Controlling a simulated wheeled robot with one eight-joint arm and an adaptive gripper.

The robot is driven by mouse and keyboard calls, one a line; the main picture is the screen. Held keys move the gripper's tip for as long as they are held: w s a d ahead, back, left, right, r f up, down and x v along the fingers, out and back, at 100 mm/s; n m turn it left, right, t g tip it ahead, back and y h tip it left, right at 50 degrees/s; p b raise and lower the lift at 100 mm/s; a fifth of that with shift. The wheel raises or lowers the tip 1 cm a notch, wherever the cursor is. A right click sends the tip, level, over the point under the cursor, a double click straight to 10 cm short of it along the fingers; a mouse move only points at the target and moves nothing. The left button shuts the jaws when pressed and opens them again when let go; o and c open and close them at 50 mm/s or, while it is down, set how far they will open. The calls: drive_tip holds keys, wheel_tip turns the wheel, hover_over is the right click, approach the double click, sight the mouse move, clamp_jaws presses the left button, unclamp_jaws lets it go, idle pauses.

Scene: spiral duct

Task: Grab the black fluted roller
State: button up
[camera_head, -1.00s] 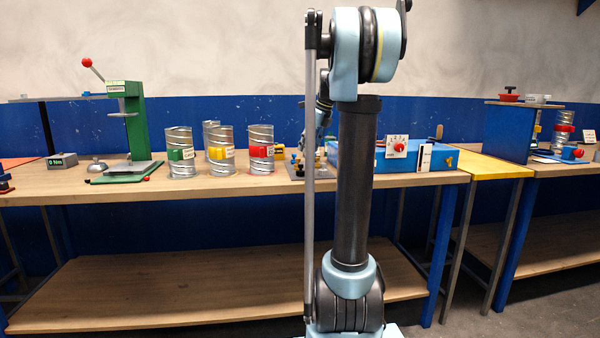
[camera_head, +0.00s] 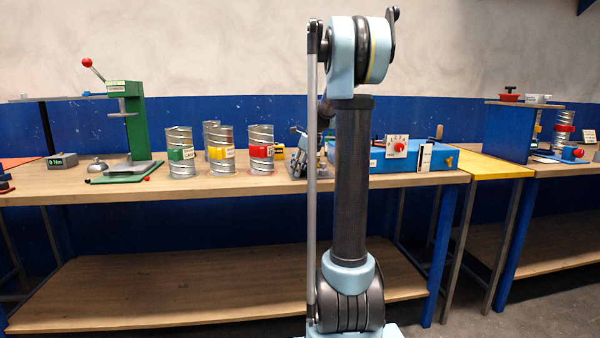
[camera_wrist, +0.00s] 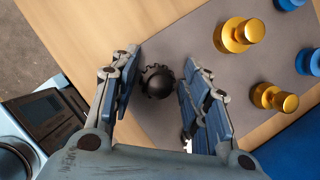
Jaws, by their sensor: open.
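The black fluted roller (camera_wrist: 158,82) shows in the wrist view as a dark round piece with a toothed rim, on the grey mat (camera_wrist: 190,45). My gripper (camera_wrist: 160,65) is open in the wrist view, with one finger on each side of the roller. I cannot tell whether either finger touches it. In the head view my gripper (camera_head: 299,160) is small and partly hidden behind my arm, low over the bench (camera_head: 230,188). The roller cannot be made out in the head view.
Gold knobs (camera_wrist: 238,35) and blue pieces (camera_wrist: 312,62) stand right of the roller on the mat. In the head view, spiral duct pieces (camera_head: 180,152) stand left of my gripper and a blue box (camera_head: 420,160) stands right. A green press (camera_head: 137,125) is farther left.

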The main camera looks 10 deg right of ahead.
clamp_jaws()
idle(0.3)
